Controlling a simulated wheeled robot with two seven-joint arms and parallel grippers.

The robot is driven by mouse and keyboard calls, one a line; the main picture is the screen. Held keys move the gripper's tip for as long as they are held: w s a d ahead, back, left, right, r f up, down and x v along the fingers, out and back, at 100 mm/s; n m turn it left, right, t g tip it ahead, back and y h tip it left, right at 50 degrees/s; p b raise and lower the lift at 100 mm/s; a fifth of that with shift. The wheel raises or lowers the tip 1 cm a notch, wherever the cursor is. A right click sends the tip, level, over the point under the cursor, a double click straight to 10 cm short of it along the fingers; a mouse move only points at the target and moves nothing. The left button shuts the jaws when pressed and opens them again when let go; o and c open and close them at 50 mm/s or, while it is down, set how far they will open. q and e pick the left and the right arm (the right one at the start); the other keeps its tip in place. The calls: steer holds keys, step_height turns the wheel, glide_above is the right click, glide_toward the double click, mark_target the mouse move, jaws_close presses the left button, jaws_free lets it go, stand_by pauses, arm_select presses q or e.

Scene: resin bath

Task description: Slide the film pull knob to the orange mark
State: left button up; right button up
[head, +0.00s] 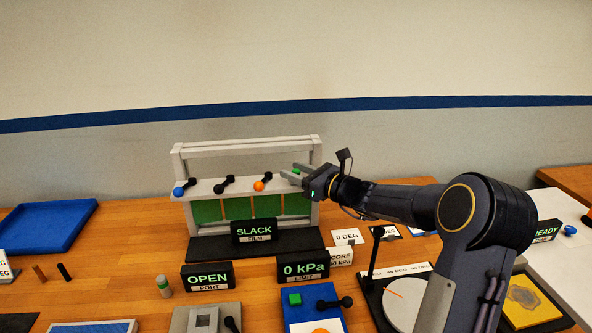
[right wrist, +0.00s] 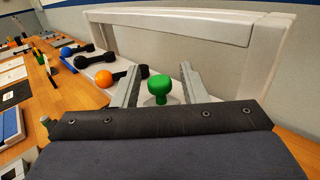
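The green knob (right wrist: 160,86), likely the film pull knob, stands on the pale shelf of the white frame (head: 180,153). In the head view only a bit of green (head: 296,171) shows between my fingers. My right gripper (head: 291,172) is at the right end of the shelf. In the right wrist view its two fingers (right wrist: 158,82) are open on either side of the knob, with a gap on each side. I cannot clearly make out an orange mark; thin orange strips (head: 253,207) edge the green panels. A sign (head: 254,230) reads SLACK FILM. My left gripper is out of view.
Black levers, one with a blue ball (head: 178,191) and one with an orange ball (head: 259,186), lie along the shelf left of my gripper. OPEN (head: 207,276) and 0 kPa (head: 303,268) signs stand in front. A blue tray (head: 45,226) is at far left.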

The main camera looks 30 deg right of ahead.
jaws_close()
steer(key=shift+s+d, duration=0.3)
steer(key=shift+d, duration=0.55)
steer(key=shift+s+d, duration=0.3)
steer(key=shift+d, duration=0.6)
steer(key=shift+s+d, duration=0.3)
steer(key=shift+d, duration=0.55)
jaws_free()
